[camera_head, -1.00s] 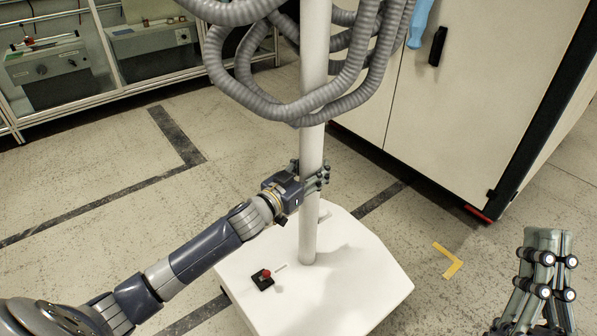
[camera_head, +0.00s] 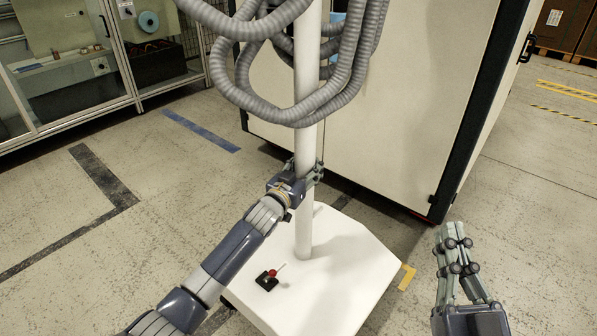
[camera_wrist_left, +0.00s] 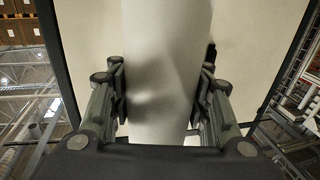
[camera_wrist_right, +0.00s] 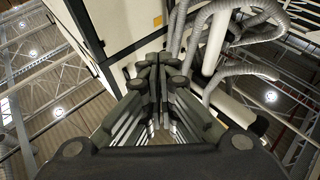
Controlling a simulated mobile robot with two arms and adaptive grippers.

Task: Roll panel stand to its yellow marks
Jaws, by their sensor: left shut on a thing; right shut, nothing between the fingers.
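The panel stand has a white upright post (camera_head: 307,120) on a white base plate (camera_head: 335,265). My left gripper (camera_head: 314,176) is shut around the post, a little above the base. The left wrist view shows the post (camera_wrist_left: 160,75) between both fingers. A yellow corner mark (camera_head: 406,277) lies on the floor at the base's right edge, close to it; whether the base covers part of it I cannot tell. My right gripper (camera_head: 452,236) is shut and empty, right of the stand; its closed fingers show in the right wrist view (camera_wrist_right: 155,75).
Grey corrugated hoses (camera_head: 345,75) loop around the upper post. A small black box with a red knob (camera_head: 267,280) sits on the base. A large white cabinet (camera_head: 400,110) stands close behind. Glazed benches (camera_head: 75,60) are at the far left. Floor is open at left and right.

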